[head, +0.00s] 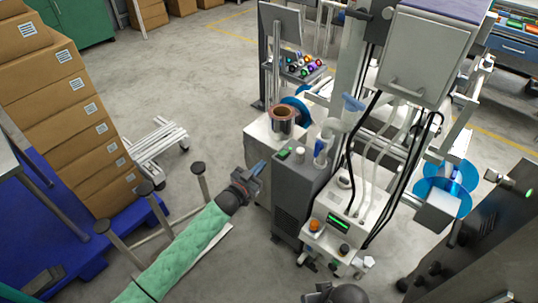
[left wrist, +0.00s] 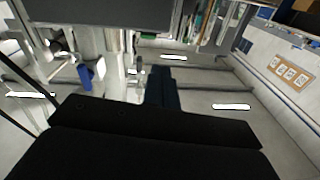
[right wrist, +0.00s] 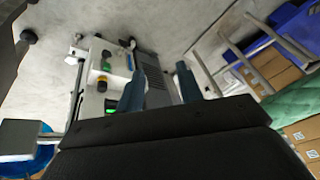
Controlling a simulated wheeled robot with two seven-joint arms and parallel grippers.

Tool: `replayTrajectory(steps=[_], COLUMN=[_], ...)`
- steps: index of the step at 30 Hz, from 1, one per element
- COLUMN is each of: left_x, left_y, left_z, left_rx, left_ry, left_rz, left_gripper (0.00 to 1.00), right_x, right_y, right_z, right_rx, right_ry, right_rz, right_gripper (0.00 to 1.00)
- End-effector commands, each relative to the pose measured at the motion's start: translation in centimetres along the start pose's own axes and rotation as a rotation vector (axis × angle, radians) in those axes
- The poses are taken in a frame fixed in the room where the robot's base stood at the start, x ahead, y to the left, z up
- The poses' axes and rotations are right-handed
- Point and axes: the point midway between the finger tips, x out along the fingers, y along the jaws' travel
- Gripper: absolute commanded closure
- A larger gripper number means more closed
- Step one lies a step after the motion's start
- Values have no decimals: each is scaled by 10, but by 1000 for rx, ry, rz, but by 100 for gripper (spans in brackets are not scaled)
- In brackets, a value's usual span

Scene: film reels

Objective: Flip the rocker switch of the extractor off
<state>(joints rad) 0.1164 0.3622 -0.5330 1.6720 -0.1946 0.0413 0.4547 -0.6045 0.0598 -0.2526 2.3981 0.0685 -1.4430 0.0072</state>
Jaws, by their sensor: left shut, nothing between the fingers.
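The extractor appears to be the grey cabinet (head: 288,205) with side vents in the middle of the head view. A small green piece on its top (head: 283,154) looks like the rocker switch, but its tilt is too small to tell. The vented grey cabinet also shows in the right wrist view (right wrist: 152,72). My left gripper (head: 260,167) is shut and empty, just left of the cabinet and apart from the switch. Its closed fingers show in the left wrist view (left wrist: 160,88). My right gripper (right wrist: 158,90) is open and empty, its fingers spread toward the machine.
A white control box (head: 338,222) with a green display and an orange knob stands right of the cabinet. Black and pale hoses hang above it. A brown reel (head: 283,120) sits behind. Stacked cartons (head: 75,120) stand at left.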

Motion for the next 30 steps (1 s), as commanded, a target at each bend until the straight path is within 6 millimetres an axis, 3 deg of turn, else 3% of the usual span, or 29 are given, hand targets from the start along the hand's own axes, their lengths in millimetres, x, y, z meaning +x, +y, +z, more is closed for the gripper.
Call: replayTrajectory(steps=[6,20,26,30], left_x=[-2,-1,16,38], left_y=[11,11,12,13], left_z=[-22,-23,-27,-30], left_rx=[-90,-120,-118,-119], left_ry=[115,117,118,117], left_rz=[64,67,66,66], left_gripper=[100,100,100,100], right_x=[1,1,-6,-16], right_y=[0,0,2,6], right_z=[9,10,9,10], right_rx=[-1,-1,1,5], right_ry=[-48,-49,-60,-75], right_rz=[-1,0,7,18], right_gripper=[64,64,64,64])
